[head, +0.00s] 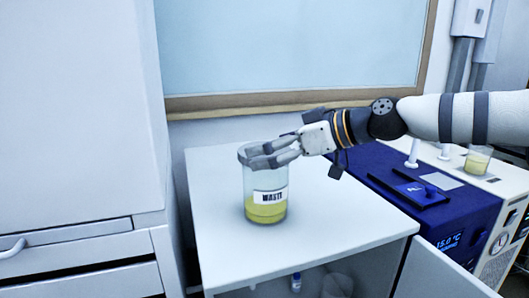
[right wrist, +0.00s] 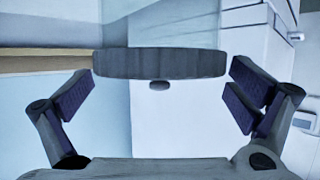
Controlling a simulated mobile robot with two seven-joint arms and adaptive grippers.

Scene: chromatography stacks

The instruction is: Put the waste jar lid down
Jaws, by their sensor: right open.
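The waste jar (head: 266,213) is a clear cylinder with yellow liquid and a WASTE label, standing upright on the white cabinet top. The grey waste jar lid (head: 243,154) is at the jar's mouth, partly hidden by my right gripper's fingers. In the right wrist view, which looks upside down, the lid (right wrist: 160,63) is a dark disc seen edge-on with a small knob. My right gripper (head: 262,154) is open at lid height, and its fingers (right wrist: 160,100) stand apart on either side of the lid with visible gaps. My left gripper is not in view.
The white cabinet top (head: 330,225) is clear around the jar. A blue instrument (head: 440,210) stands to the right, with a beaker of yellow liquid (head: 478,160) beyond it. A tall white cabinet (head: 75,120) stands at left. The cabinet's open front shows small bottles (head: 296,282).

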